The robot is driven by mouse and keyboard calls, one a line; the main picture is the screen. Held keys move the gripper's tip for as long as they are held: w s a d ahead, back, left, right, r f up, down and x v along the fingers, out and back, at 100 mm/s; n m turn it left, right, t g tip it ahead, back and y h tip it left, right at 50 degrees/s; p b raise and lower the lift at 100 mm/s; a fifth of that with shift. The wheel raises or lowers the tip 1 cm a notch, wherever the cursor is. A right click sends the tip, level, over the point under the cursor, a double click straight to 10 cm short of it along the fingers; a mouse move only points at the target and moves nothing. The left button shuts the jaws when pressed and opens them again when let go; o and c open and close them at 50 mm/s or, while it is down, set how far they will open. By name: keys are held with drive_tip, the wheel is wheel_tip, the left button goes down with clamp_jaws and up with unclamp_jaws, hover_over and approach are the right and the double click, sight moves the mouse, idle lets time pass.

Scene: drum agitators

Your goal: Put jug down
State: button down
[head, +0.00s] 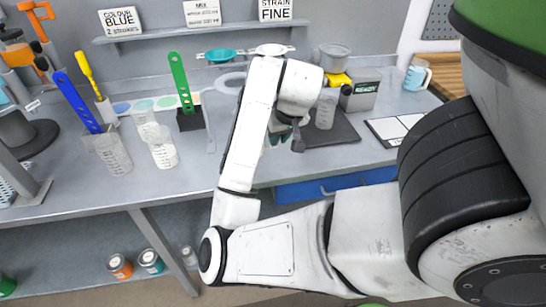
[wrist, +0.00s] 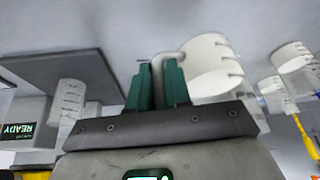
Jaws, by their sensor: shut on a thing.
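My gripper (wrist: 158,88) has dark green fingers, shut on the handle of a pale jug (wrist: 212,66). The jug's body is beside the fingers, on the right in the wrist view, where the picture looks upside down. In the head view my gripper (head: 280,134) is mostly behind my arm, over the bench. A pale sliver left of my arm there seems to be the held jug (head: 209,128), largely hidden. I cannot tell whether its base touches the bench. Another graduated jug (head: 326,110) stands on a dark mat (head: 345,129); it also shows in the wrist view (wrist: 68,102).
Two clear jugs (head: 163,152) (head: 113,155) stand at the left, with blue and green slotted paddles (head: 180,80) nearby. A box reading READY (head: 360,96) stands behind the mat. A white sheet (head: 394,129) lies to its right. Bare bench shows between the left jugs and my arm.

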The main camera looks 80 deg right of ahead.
drive_tip(key=shift+w+d+f, duration=0.1)
drive_tip(key=shift+w+f, duration=0.25)
drive_tip(key=shift+a+x, duration=0.2)
drive_tip(key=shift+x, duration=0.9)
drive_tip(key=shift+a+x, duration=0.25)
drive_tip(key=shift+x, duration=0.8)
drive_tip(key=shift+f, duration=0.35)
drive_tip(key=c, duration=1.1)
unclamp_jaws()
drive_tip(key=p+v, duration=0.4)
drive_tip(key=v, duration=0.8)
drive_tip(key=shift+s+r+p, duration=0.1)
drive_tip(key=shift+r+p, duration=0.05)
drive_tip(key=shift+p, duration=0.2)
